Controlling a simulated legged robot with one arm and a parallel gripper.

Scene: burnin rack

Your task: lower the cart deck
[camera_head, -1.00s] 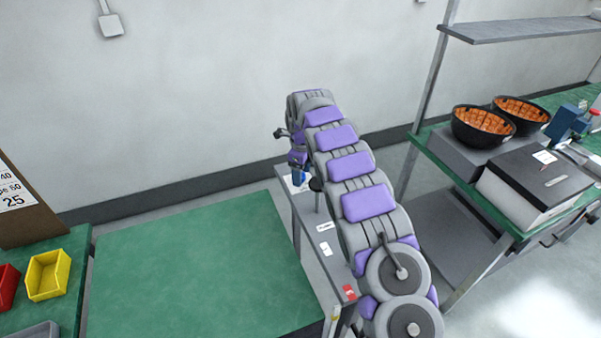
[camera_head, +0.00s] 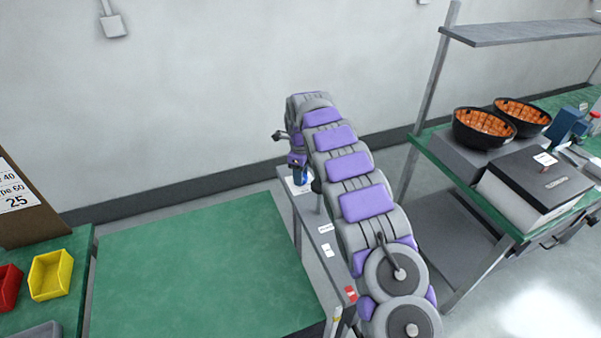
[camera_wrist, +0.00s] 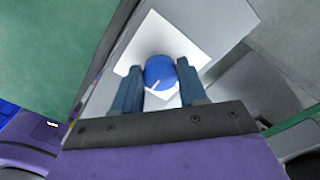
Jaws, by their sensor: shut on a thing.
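A round blue knob (camera_wrist: 160,72) with a white pointer line sits on a white plate (camera_wrist: 148,32) in the wrist view. The line points to the lower left there. My gripper (camera_wrist: 160,90) has its blue-grey fingers on either side of the knob and is shut on it. In the head view, the knob (camera_head: 300,174) shows at the far end of a narrow grey panel (camera_head: 313,243), partly hidden by my arm. A wide, flat green deck (camera_head: 190,270) lies just left of this panel. I cannot tell its height or whether the panel belongs to it.
At left, yellow (camera_head: 50,274) and red (camera_head: 10,287) bins stand on a green surface. At right, a green-topped bench (camera_head: 440,158) carries black bowls (camera_head: 482,128) of orange pieces and a dark-lidded box (camera_head: 540,180). A wall (camera_head: 200,90) stands behind; the deck is bare.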

